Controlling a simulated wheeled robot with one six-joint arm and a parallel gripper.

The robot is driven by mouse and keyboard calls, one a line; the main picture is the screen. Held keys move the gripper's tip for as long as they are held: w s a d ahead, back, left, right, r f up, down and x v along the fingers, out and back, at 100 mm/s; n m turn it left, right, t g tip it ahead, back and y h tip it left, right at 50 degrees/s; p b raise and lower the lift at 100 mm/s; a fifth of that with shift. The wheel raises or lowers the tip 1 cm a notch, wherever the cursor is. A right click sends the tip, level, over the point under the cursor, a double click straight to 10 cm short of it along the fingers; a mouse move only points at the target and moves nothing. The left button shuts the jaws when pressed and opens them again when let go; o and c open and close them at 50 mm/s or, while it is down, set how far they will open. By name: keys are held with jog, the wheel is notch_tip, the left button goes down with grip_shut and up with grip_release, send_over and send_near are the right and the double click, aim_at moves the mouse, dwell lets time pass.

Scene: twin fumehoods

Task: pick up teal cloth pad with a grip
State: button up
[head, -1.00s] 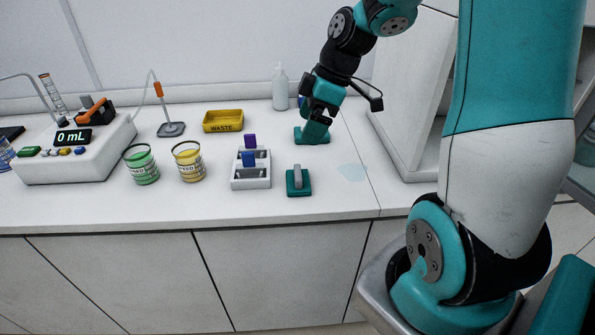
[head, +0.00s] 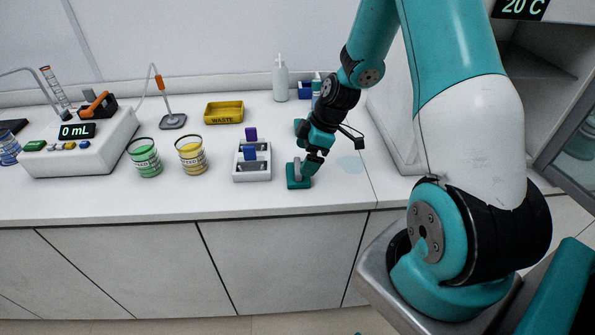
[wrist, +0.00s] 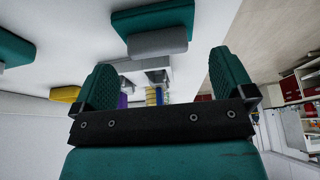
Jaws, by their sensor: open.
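The teal cloth pad (head: 295,183) with a grey grip lies on the white bench near its front edge. I cannot tell whether a finger touches the pad.
A white rack (head: 252,173) with blue and purple pieces stands left of the pad. A second teal item (head: 299,126) is partly hidden behind my arm. Yellow beaker (head: 190,156), green beaker (head: 145,160) and yellow waste tray (head: 224,112) stand further left.

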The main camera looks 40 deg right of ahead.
aim_at(298, 164)
jog(key=x, duration=0.1)
jog(key=p+x, duration=0.1)
jog(key=x, duration=0.1)
jog(key=shift+w+a+f, duration=0.15)
jog(key=shift+w+a, duration=0.05)
jog(key=shift+w, duration=0.1)
jog(key=shift+w+a+f+p, duration=0.15)
jog(key=shift+f+p, duration=0.15)
jog(key=shift+f, duration=0.25)
jog(key=c, duration=0.9)
jog(key=shift+r, duration=0.1)
notch_tip(298, 164, up, 20)
jog(key=b, duration=0.3)
